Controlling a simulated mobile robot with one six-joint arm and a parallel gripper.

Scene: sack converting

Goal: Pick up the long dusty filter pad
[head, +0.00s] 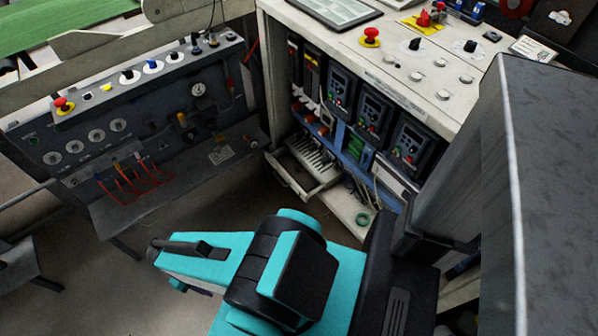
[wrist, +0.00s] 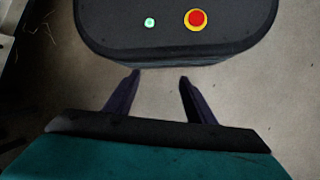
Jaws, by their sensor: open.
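I cannot pick out the long dusty filter pad for certain in either view. A pale ribbed piece (head: 309,160) lies in an open tray low in the cabinet in the head view, but I cannot tell whether it is the pad. In the wrist view my gripper (wrist: 160,76) is open, its two dark fingers apart with only bare grey floor between them. In the head view my teal and black arm reaches across the bottom middle, in front of the cabinet, and hides part of the floor.
The open cabinet (head: 408,80) holds drive units and wiring, with a red button (head: 371,36) on its top. A control panel (head: 165,125) with gauges and red cables stands at left. A large grey box (head: 450,150) blocks the right. Floor shows at lower left.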

